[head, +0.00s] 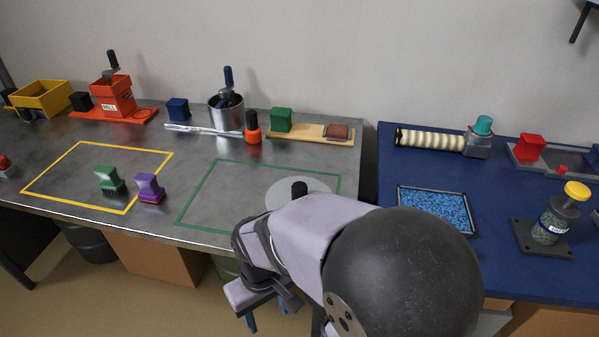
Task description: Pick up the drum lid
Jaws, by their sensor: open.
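The drum lid appears to be the light grey disc (279,197) with a black knob (299,188) on top. It lies flat inside the green outline on the grey metal table. My arm covers its lower right part. My gripper (268,314) is open in front of the table's front edge, below and left of the lid in the picture. It is apart from the lid, and no object shows between its fingers.
A green brush (110,180) and a purple brush (150,187) stand by the yellow outline. A steel pot (227,114) and an orange mill (112,96) stand behind. A blue table (385,170) is at right. A dark drum (92,246) and a cardboard box (158,258) sit below.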

